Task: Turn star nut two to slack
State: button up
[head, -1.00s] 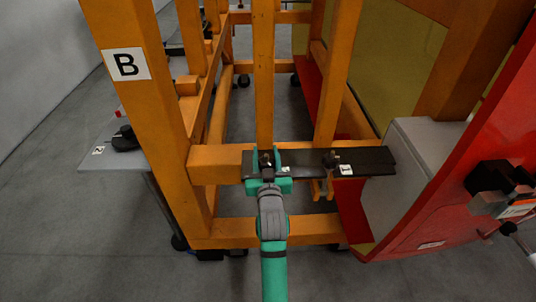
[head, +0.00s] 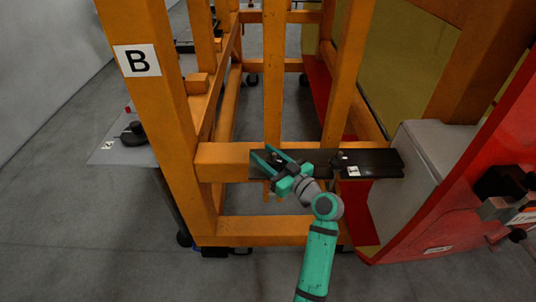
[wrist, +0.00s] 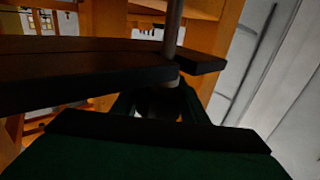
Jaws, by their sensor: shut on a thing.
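My gripper (head: 264,153) is shut on star nut two (wrist: 160,103) at the left end of the black plate (head: 385,165). It reaches in from the lower right, with its green fingers pointing up-left. In the head view the gripper largely hides the nut and its label. In the wrist view the dark nut shows dimly between the green fingers, below the plate edge, with a grey stud (wrist: 173,30) through it. How loose the nut is, I cannot tell.
The other star nut (head: 338,160), beside a white label (head: 353,171), sits to the right on the plate. Orange frame posts (head: 150,100) stand around. A red machine body (head: 450,190) and grey box (head: 425,150) are at the right. A grey side table (head: 115,152) stands left.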

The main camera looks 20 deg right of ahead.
jog(key=shift+s+a+n+g+y, duration=0.15)
jog(key=shift+s+n+g+y, duration=0.1)
jog(key=shift+n+g+y, duration=1.05)
jog(key=shift+s+a+n+g+y, duration=0.1)
jog(key=shift+s+n+g+y, duration=0.1)
jog(key=shift+n+g+y, duration=1.05)
jog(key=shift+t+y, duration=0.25)
jog(key=shift+y, duration=0.3)
jog(key=o, duration=1)
jog(key=shift+o, duration=0.2)
jog(key=shift+a, duration=0.1)
jog(key=shift+f+m, duration=0.1)
jog(key=shift+m, duration=0.15)
